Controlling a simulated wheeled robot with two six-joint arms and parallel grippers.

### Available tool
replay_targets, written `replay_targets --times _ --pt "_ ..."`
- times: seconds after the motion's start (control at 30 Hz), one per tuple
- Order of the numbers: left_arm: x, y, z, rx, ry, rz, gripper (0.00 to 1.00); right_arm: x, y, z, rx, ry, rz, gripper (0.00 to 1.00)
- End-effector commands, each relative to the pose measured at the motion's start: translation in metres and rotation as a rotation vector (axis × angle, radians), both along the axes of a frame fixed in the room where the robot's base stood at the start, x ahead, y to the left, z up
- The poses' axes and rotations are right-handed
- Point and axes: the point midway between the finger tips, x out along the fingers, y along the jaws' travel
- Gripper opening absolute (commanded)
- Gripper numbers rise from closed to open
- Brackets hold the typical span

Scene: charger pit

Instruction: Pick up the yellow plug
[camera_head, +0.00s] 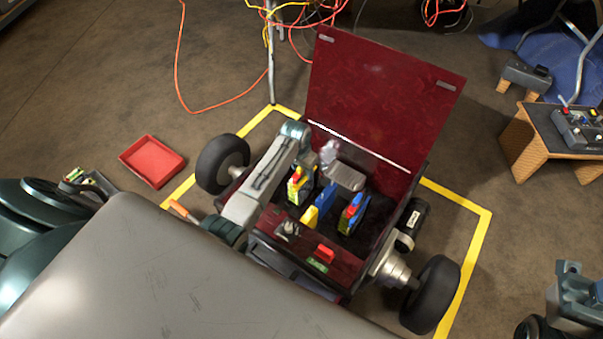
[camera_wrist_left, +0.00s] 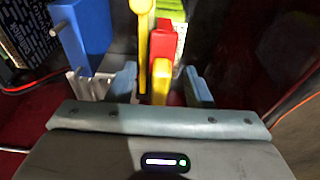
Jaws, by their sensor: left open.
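A yellow plug (camera_wrist_left: 161,78) stands between the two fingers of my left gripper (camera_wrist_left: 162,86) in the left wrist view, with a red part (camera_wrist_left: 163,42) just behind it. The fingers are open, one on each side, and a gap shows beside the plug. In the head view my left gripper (camera_head: 346,177) is inside the open red vehicle bay, beside a yellow and red stack (camera_head: 296,184); its fingertips are hard to make out there. My right gripper does not show clearly in either view.
A blue block (camera_wrist_left: 82,32) and a thin yellow upright (camera_wrist_left: 143,45) stand close to the left finger. More red and blue plugs (camera_head: 352,212) stand in the bay. The raised red lid (camera_head: 385,95) rises behind it. A red tray (camera_head: 152,161) lies on the floor.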

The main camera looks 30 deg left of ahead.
Motion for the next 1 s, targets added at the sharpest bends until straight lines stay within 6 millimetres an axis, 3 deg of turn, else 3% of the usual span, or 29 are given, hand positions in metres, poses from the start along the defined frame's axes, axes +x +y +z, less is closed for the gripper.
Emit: replay_targets --times 0.33,0.57,1.0 --pt "0.002 0.000 -0.008 0.000 -0.002 -0.001 0.46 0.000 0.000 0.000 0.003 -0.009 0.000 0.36" --pt "0.002 0.000 -0.008 0.000 -0.002 -0.001 0.01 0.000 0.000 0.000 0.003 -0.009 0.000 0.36" --pt "0.002 0.000 0.003 0.001 -0.002 -0.001 0.00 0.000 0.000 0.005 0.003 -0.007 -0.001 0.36"
